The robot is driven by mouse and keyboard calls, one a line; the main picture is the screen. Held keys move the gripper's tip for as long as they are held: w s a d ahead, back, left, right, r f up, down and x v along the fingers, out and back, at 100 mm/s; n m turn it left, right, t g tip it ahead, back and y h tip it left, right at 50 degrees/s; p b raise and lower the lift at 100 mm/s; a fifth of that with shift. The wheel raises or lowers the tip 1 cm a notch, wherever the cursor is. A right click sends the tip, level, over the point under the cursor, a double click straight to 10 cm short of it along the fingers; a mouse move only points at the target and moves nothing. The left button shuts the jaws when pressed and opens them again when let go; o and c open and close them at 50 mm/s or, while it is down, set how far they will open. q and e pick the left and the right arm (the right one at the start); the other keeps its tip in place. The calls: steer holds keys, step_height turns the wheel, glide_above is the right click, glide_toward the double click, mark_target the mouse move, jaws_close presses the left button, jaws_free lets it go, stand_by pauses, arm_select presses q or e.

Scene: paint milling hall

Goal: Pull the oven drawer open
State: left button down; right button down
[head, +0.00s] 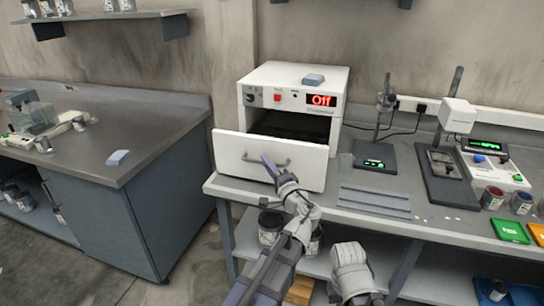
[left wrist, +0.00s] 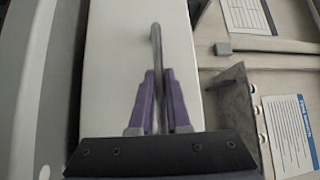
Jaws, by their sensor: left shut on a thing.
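The oven (head: 296,92) is a white box on the bench with a red "Off" display. Its drawer (head: 308,165) stands pulled out toward me, with a dark gap showing behind its white front. The drawer handle (head: 281,162) is a grey bar on that front; it also shows in the left wrist view (left wrist: 155,48). My left gripper (head: 267,162) is at the handle, its purple fingers shut on the bar, one on each side in the left wrist view (left wrist: 157,95). My right arm's grey end shows low in the head view; its fingers are not visible.
A blue-grey block (head: 313,79) lies on top of the oven. Right of it stand a dark scale (head: 375,158), ribbed grey plates (head: 375,202) and a stand device (head: 447,170). A separate grey bench (head: 110,140) stands at left, with floor between.

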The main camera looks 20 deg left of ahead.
arm_select(q)
steer(key=shift+s, duration=0.95)
steer(key=c, duration=0.9)
jaws_free()
